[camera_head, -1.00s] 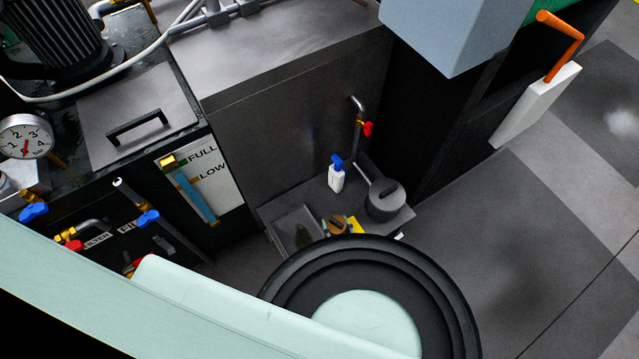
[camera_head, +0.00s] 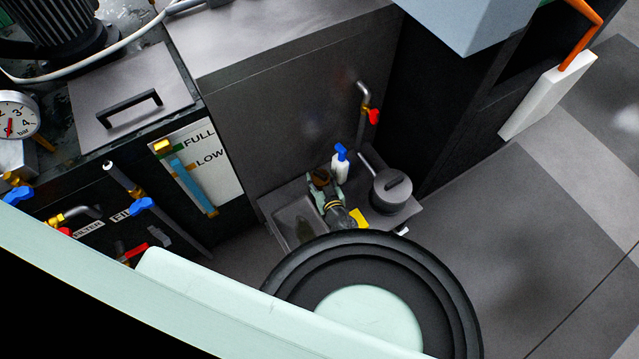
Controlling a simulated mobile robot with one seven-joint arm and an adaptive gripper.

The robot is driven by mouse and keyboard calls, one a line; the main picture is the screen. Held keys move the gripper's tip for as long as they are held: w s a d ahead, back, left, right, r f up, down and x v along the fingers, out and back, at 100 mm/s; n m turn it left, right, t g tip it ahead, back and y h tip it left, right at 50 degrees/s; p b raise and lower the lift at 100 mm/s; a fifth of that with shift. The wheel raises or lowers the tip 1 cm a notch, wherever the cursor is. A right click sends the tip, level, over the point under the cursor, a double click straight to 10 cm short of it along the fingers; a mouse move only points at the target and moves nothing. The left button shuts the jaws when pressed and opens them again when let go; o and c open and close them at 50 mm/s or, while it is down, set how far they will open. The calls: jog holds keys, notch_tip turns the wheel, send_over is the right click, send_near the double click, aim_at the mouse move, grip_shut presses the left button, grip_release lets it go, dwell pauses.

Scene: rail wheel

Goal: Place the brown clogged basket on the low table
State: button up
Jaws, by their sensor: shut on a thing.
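The low table (camera_head: 284,195) is a grey surface against the cabinet wall, partly hidden by my arm. My gripper (camera_head: 328,192), with pale fingers and a dark body, is over its middle. It is shut on the small brown basket (camera_head: 320,178), which is at the back of the table, left of a bottle. The basket is small and partly covered by the fingers. I cannot tell whether it touches the table.
On the table are a white bottle with a blue top (camera_head: 341,166), a grey lidded pot (camera_head: 391,190), a yellow item (camera_head: 358,217) and a shallow tray (camera_head: 283,228) at left. A pipe with a red valve (camera_head: 373,116) rises behind. Open floor lies right.

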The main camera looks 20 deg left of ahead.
aim_at(319, 183)
jog(key=f+b, duration=0.3)
jog(key=b, duration=0.1)
jog(key=shift+w+a+f, duration=0.2)
jog(key=shift+f, duration=0.2)
jog(key=shift+r, duration=0.2)
jog(key=shift+f, duration=0.1)
jog(key=o, duration=0.8)
jog(key=shift+f, duration=0.15)
jog(key=o, duration=0.5)
